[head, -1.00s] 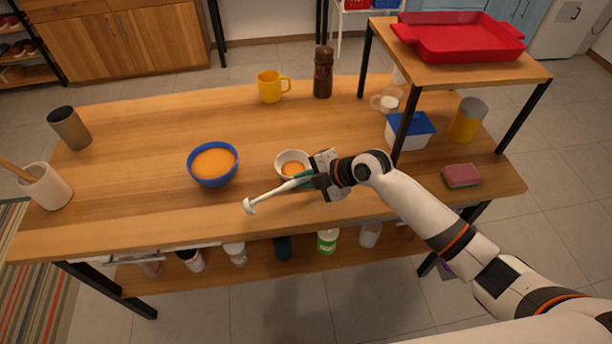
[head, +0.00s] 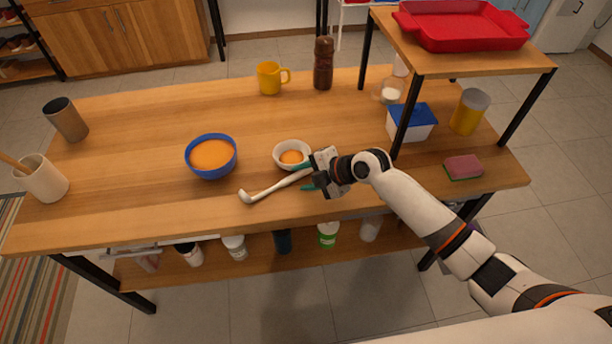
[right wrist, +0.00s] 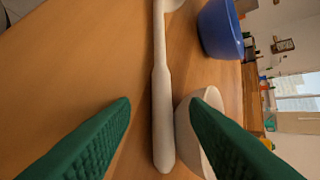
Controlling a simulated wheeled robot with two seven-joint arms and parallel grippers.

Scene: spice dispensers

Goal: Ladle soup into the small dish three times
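A blue bowl (head: 189,168) holding orange soup stands left of the table's middle; it also shows in the right wrist view (right wrist: 220,30). The small white dish (head: 279,150) with some orange soup in it stands to its right; part of it shows in the right wrist view (right wrist: 206,97). The white ladle (head: 268,190) lies on the table in front of both, its head to the left. My right gripper (head: 307,178) is open around the ladle's handle end; in the right wrist view the handle (right wrist: 162,110) lies between the spread green fingers, touching neither. My left gripper is out of view.
A yellow mug (head: 269,78) and a brown pepper mill (head: 323,65) stand at the back. A raised shelf (head: 455,62) with a red tray (head: 465,35) is at the right, a blue-lidded container (head: 412,121) beneath it. A pink sponge (head: 463,167) lies front right. The left middle is clear.

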